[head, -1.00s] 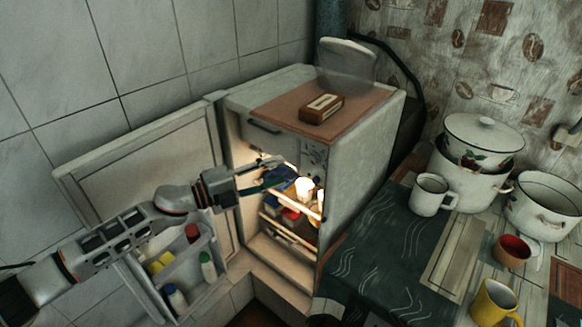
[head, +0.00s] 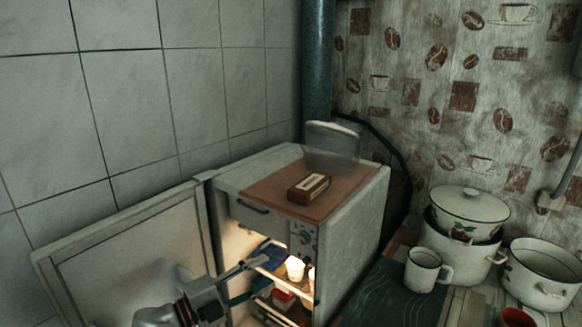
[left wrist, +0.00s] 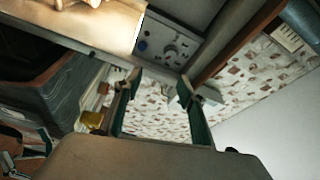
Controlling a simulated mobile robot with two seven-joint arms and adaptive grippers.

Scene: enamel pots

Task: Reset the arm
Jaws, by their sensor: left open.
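My left gripper (head: 264,272) is in the lower middle of the head view, at the open front of the small fridge (head: 345,240). Its two fingers are spread and nothing shows between them. In the left wrist view the gripper's (left wrist: 158,82) fingers stand apart, with the patterned wall behind them and the fridge's control panel (left wrist: 165,38) just beyond. A blue item (head: 271,254) in the fridge lies behind the fingers; I cannot tell whether they touch it. My right gripper is not in view.
The fridge door (head: 125,262) stands open to the left. A brown box (head: 309,188) lies on the fridge top. A white cup (head: 295,268) stands inside. A lidded pot (head: 462,250), a mug (head: 427,270) and an open pot (head: 541,275) stand on the right.

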